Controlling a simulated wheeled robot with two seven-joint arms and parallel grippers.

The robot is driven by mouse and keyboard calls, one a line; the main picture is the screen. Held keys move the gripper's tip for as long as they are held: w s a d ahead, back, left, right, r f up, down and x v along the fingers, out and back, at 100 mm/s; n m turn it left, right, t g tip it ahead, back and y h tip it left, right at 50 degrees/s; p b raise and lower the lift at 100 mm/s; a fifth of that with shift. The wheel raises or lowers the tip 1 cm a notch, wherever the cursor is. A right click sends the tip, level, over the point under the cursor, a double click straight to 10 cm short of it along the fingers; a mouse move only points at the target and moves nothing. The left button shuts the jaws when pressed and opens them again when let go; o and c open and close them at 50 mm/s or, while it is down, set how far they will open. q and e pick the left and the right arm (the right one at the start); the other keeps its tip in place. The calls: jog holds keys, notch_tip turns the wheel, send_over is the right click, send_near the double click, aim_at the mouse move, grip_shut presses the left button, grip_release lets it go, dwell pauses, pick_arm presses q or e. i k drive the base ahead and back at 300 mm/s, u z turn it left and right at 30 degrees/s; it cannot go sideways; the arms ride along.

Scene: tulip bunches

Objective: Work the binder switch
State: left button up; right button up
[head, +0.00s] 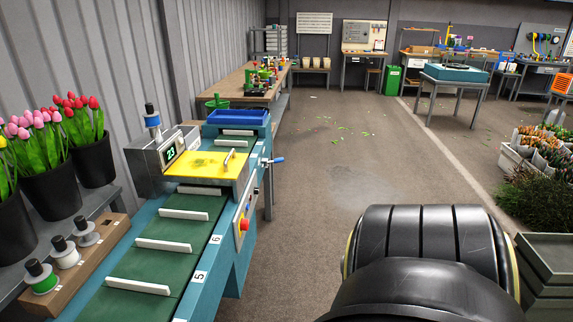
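The binder (160,157) is a grey metal box over the conveyor, with a green lit display reading about 23 and a yellow cover (202,164). On its right side is a light control panel (243,212) with a red knob or button (244,224) and small dark controls. A blue-handled lever (272,161) sticks out to the right behind the cover. I cannot tell which of these is the binder switch. Neither gripper is in view. A black link of my arm fills the lower right.
The green conveyor belt (155,262) with white slats runs toward me. Spools stand in a wooden block (75,262) at left, near black buckets of tulips (50,190). A blue tray (238,117) sits behind the binder. Floor to the right is mostly clear; grey crates (545,262) stand at right.

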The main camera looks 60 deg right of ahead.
aim_at(245, 224)
jog(key=z, duration=1.8)
